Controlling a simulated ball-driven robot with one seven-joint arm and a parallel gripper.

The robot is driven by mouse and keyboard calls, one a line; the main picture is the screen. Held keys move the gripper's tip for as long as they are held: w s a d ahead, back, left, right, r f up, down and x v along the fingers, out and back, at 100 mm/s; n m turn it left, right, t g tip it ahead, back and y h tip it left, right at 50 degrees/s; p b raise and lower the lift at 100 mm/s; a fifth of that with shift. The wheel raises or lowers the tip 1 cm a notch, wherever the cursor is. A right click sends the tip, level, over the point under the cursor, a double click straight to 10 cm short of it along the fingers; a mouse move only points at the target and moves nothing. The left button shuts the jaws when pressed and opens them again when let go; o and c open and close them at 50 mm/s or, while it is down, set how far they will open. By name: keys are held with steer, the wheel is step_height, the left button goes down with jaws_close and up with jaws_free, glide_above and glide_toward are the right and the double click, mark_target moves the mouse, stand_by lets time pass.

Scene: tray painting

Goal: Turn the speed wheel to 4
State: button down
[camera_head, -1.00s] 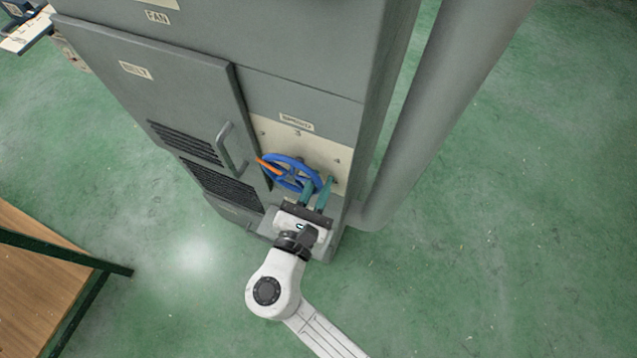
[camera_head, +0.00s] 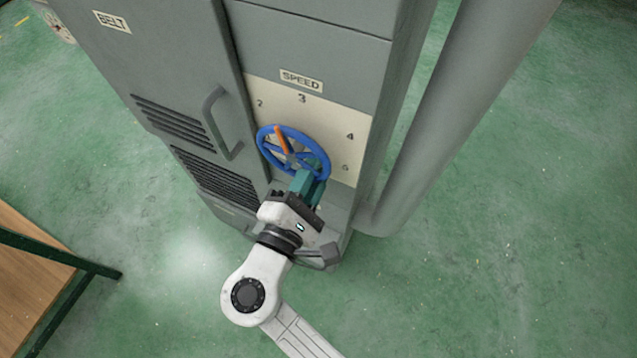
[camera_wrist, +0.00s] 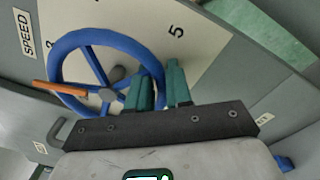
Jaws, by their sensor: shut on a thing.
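The speed wheel (camera_head: 321,156) is a blue spoked handwheel on a cream panel under the SPEED label. Its orange handle (camera_head: 281,138) points up and slightly left, between the marks 2 and 3 and looking nearer 2. The mark 4 (camera_head: 350,136) is to the wheel's upper right. My gripper (camera_head: 309,181) has its teal fingers shut on the wheel's lower right rim. The fingers hide that part of the rim. In the wrist view the wheel (camera_wrist: 57,57) is left of my gripper (camera_wrist: 158,84), with the orange handle (camera_wrist: 60,89) on its left side.
A door with a grey handle (camera_head: 215,125) and vents is just left of the panel. A thick grey pipe (camera_head: 440,110) rises at the cabinet's right. A wooden table (camera_head: 35,275) stands at lower left. The green floor at right is clear.

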mark_target(278, 162)
steer(key=m+b, duration=0.1)
steer(key=a+f+m+b, duration=0.1)
steer(key=b, duration=0.1)
steer(key=m+b, duration=0.1)
steer(key=m, duration=0.1)
steer(key=shift+w+a+f+b, duration=0.25)
steer(key=shift+w+f+b, duration=0.05)
steer(key=shift+f+b, duration=0.05)
steer(key=m+b, duration=0.1)
steer(key=a+m+b, duration=0.1)
steer(key=m+b, duration=0.1)
steer(key=a+m+b, duration=0.1)
steer(key=b, duration=0.1)
steer(key=shift+w+f+m, duration=0.1)
steer(key=shift+w+m, duration=0.25)
steer(key=shift+m, duration=0.05)
steer(key=m+b, duration=0.1)
steer(key=a+m+b, duration=0.1)
steer(key=b, duration=0.1)
steer(key=m+b, duration=0.1)
steer(key=m, duration=0.1)
steer(key=shift+w+a+r+h+b, duration=0.3)
steer(key=shift+a+r, duration=0.05)
steer(key=shift+a, duration=0.05)
steer(key=shift+w+a+r+m+b, duration=0.1)
steer(key=shift+a+r+m+b, duration=0.25)
steer(key=shift+m+b, duration=0.5)
